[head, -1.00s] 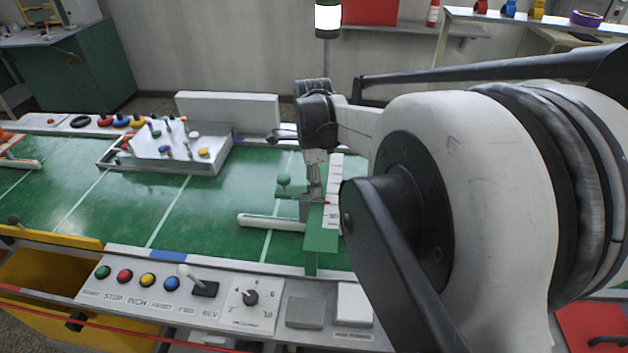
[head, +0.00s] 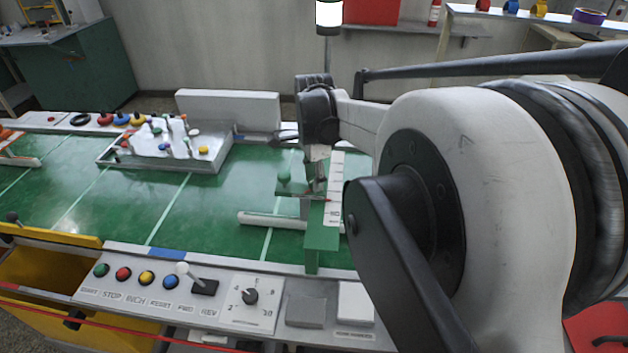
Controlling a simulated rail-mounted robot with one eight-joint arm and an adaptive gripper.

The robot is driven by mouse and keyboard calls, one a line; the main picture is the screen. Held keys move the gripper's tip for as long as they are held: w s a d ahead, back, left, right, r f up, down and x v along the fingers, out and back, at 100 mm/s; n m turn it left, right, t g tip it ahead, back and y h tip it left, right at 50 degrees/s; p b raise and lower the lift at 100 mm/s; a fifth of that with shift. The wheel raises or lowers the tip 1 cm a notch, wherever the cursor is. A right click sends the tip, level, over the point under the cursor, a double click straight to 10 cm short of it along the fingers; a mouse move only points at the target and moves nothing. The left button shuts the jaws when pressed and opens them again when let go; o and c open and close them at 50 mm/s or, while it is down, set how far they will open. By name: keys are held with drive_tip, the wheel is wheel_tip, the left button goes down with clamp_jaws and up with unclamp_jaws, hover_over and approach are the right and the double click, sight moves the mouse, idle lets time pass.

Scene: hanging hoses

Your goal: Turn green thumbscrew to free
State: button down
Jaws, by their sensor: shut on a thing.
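A green fixture (head: 321,238) stands at the right of the green belt, with a white marked scale strip (head: 335,190) along it. My gripper (head: 316,192) points down at the fixture, just left of the strip. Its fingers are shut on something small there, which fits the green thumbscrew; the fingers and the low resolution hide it. A round green knob (head: 284,173) stands on a green plate just left of my fingers and apart from them.
A white bar (head: 270,220) lies left of the fixture. A grey tray (head: 170,160) with coloured pegs is at the back left. The control panel (head: 200,290), with buttons and a lever, runs along the front. The belt between is clear.

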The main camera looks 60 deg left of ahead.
drive_tip(key=n+b, duration=0.1)
drive_tip(key=n, duration=0.2)
drive_tip(key=shift+n, duration=0.4)
drive_tip(key=n+b, duration=0.1)
drive_tip(key=n, duration=0.2)
drive_tip(key=n+b, duration=0.1)
drive_tip(key=n, duration=1.2)
drive_tip(key=shift+b, duration=0.3)
drive_tip(key=n, duration=0.6)
drive_tip(key=shift+w+n, duration=0.1)
drive_tip(key=shift+n, duration=0.3)
drive_tip(key=c, duration=1.4)
unclamp_jaws()
